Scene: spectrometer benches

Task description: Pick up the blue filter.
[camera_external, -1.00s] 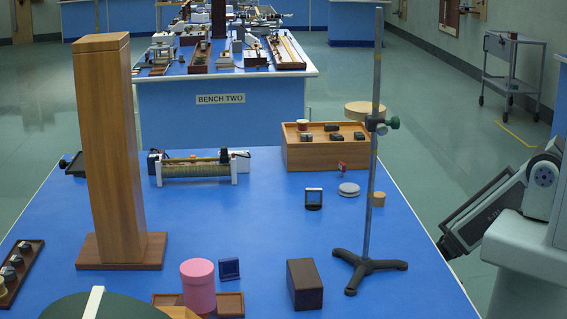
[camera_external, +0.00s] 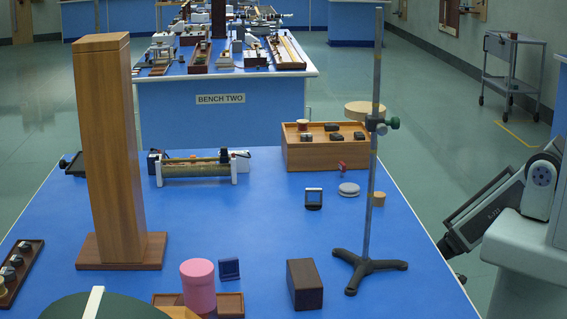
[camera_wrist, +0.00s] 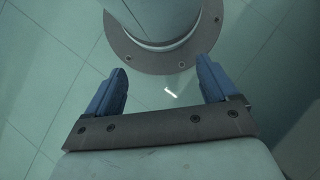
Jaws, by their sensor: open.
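A small upright square plate in a dark blue frame (camera_external: 229,269), which looks like the blue filter, stands on the near part of the blue bench beside a pink cylinder. A similar square piece with a black frame and pale face (camera_external: 314,198) stands farther back. My gripper (camera_wrist: 162,72) is open and empty in the wrist view, its two blue fingers apart above the floor and a round grey base. In the external view my arm is at the right edge, beyond the bench side and well away from the blue plate. The filter is not in the wrist view.
The pink cylinder (camera_external: 198,285) stands by a low wooden tray (camera_external: 230,304). A dark brown block (camera_external: 304,284) and a tall retort stand (camera_external: 370,267) are to the right. A tall wooden column (camera_external: 110,160) rises at left. The bench middle is clear.

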